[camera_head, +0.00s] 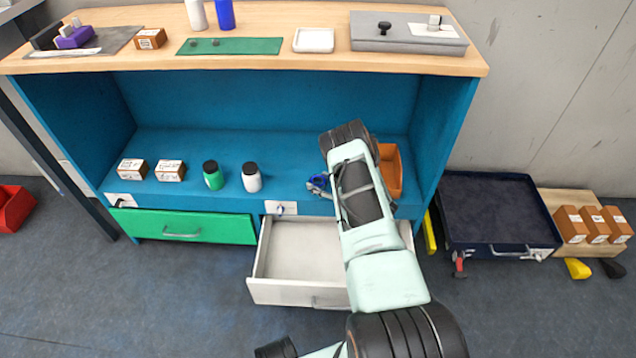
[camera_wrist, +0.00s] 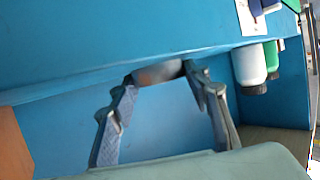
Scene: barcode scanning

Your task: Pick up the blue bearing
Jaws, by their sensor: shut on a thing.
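The blue bearing (camera_head: 317,181) shows as a small, bright blue piece at the front of the blue shelf, partly hidden by my gripper (camera_head: 322,188). In the wrist view my gripper (camera_wrist: 160,76) has its two fingertips against a short rounded piece (camera_wrist: 156,71) that looks grey with a brownish reflection. I take it to be the bearing, held between the tips. Its blue colour is hard to make out there. From these frames I cannot tell whether it touches the shelf.
An orange bin (camera_head: 390,172) stands right of my wrist. A green-bodied bottle (camera_head: 213,177), a white bottle (camera_head: 251,179) and small boxes (camera_head: 170,171) stand left on the shelf. Below, a white drawer (camera_head: 300,291) is open and a green drawer (camera_head: 183,226) is closed.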

